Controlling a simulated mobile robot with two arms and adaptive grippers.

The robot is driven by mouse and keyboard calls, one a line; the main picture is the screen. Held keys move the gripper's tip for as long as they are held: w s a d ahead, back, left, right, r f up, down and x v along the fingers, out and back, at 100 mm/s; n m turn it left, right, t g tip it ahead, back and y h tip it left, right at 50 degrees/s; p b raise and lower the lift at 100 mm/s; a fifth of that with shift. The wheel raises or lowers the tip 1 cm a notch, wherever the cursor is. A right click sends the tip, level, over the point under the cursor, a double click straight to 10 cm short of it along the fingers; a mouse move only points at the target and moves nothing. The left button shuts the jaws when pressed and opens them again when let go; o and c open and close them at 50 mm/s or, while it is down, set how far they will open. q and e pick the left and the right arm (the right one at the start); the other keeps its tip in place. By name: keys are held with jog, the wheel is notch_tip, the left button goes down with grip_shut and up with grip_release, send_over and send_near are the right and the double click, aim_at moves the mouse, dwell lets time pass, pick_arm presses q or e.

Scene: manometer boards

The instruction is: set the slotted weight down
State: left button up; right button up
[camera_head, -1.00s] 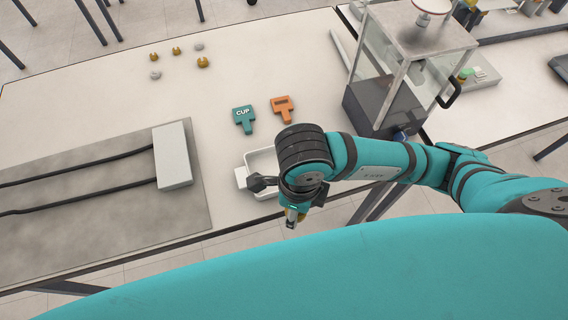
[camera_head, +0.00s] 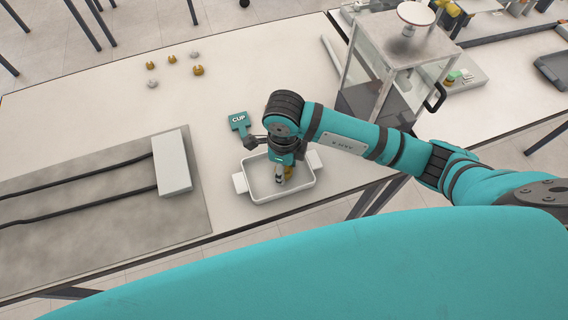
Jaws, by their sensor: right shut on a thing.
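My right gripper (camera_head: 281,178) points down over the white tray (camera_head: 260,194) near the table's front edge. It is shut on a small brass slotted weight (camera_head: 288,172), partly hidden by the fingers. I cannot tell whether the weight touches the tray floor. Other small weights lie loose at the back left: brass ones (camera_head: 198,71) and grey ones (camera_head: 152,84). My left gripper is not in view.
A teal CUP tag (camera_head: 239,121) lies just behind the tray. A glass-sided case (camera_head: 376,65) stands to the right, behind my right arm. A grey mat (camera_head: 90,205) with a pale block (camera_head: 172,162) lies left. The table between the tray and loose weights is mostly clear.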

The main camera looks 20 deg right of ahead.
jog(key=shift+f, duration=0.15)
jog(key=o, duration=1.3)
notch_tip(320, 180, up, 12)
jog(key=shift+r+b, duration=0.25)
jog(key=shift+b, duration=0.35)
